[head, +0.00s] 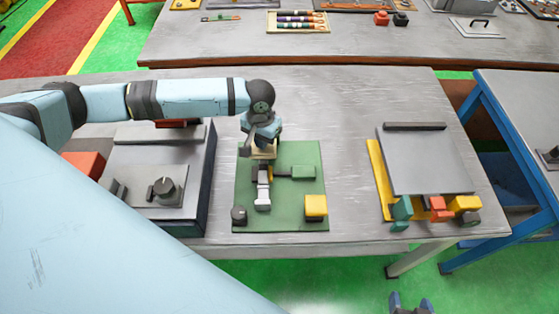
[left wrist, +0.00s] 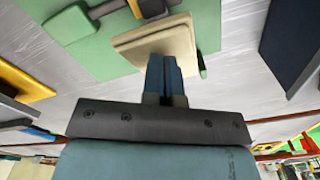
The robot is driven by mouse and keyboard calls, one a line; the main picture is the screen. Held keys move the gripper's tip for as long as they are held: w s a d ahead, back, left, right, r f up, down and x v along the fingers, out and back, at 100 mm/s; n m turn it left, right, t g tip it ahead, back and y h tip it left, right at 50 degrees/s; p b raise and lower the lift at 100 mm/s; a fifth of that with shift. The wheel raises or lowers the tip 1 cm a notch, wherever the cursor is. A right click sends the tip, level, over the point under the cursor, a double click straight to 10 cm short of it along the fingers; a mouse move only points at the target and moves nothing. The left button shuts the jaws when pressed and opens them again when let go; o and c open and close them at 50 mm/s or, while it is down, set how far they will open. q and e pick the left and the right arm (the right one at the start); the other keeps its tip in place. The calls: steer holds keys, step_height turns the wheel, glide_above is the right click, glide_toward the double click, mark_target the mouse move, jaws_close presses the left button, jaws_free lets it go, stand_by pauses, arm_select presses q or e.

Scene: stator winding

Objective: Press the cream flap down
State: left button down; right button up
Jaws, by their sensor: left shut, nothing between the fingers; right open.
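The cream flap (head: 264,152) is at the back of the green board (head: 300,215) on the table, partly hidden by my left gripper (head: 262,142). In the left wrist view the cream flap (left wrist: 150,44) is a square plate, its face toward me and its rim a little apart from the green board (left wrist: 90,45). My left gripper (left wrist: 165,58) is shut and empty, with its blue fingertips at the flap's near edge; contact cannot be told for sure. My right gripper (head: 412,304) is open at the bottom edge of the head view, off the table.
The board also carries a yellow block (head: 316,205), a dark knob (head: 239,215), a green block (head: 302,172) and a white-ended lever (head: 263,195). A dark box with a knob (head: 164,187) stands left. A grey panel (head: 428,160) with coloured blocks stands right. Bare table lies between.

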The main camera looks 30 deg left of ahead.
arm_select(q)
steer(key=shift+s+f, duration=0.1)
steer(key=shift+f, duration=0.35)
steer(key=shift+d+f, duration=0.1)
steer(key=shift+f, duration=0.65)
step_height(320, 180, up, 4)
steer(key=p, duration=0.4)
steer(key=shift+f, duration=0.25)
steer(key=shift+r+p, duration=0.85)
steer(key=shift+r, duration=1.4)
steer(key=shift+s, duration=0.1)
